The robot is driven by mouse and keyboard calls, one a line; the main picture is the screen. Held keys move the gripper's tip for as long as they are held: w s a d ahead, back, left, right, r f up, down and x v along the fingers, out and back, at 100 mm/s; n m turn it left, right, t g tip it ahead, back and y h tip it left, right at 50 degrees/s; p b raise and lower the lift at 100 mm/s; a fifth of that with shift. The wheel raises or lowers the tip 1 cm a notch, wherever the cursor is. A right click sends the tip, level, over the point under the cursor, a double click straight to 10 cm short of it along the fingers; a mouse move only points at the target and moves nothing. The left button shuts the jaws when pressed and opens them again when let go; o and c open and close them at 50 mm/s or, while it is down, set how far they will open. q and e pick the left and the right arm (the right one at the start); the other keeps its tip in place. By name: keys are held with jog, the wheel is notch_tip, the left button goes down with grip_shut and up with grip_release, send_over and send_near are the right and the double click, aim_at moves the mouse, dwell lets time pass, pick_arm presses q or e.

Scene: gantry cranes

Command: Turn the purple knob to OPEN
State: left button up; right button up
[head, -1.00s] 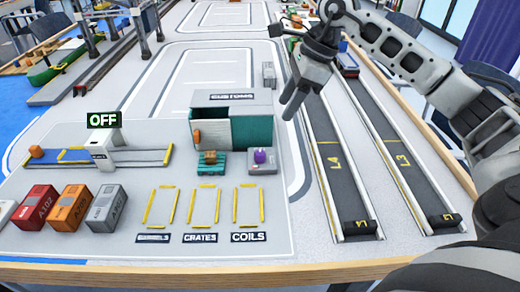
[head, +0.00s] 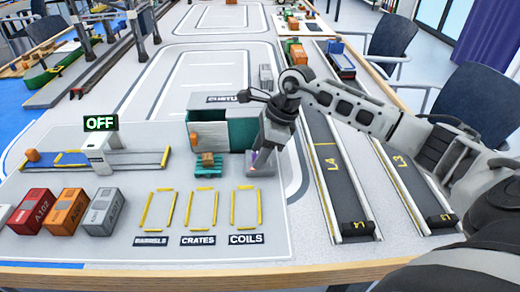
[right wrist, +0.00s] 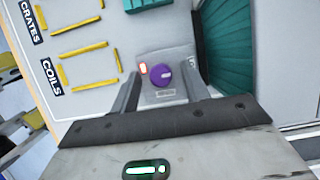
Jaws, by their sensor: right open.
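In the head view only a bit of purple shows behind my fingers. My right gripper (head: 262,160) points down over the knob. In the right wrist view its open fingers (right wrist: 161,82) stand either side of the knob; I cannot tell whether they touch it. A red light (right wrist: 143,69) shows beside the knob. The labels on the plate are too small to read. My left gripper is not in view.
Conveyor lanes (head: 345,180) lie to the right. Yellow-marked bays (head: 201,209) in front are empty. A sign reads OFF (head: 100,123).

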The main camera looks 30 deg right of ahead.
jog(key=c, duration=1)
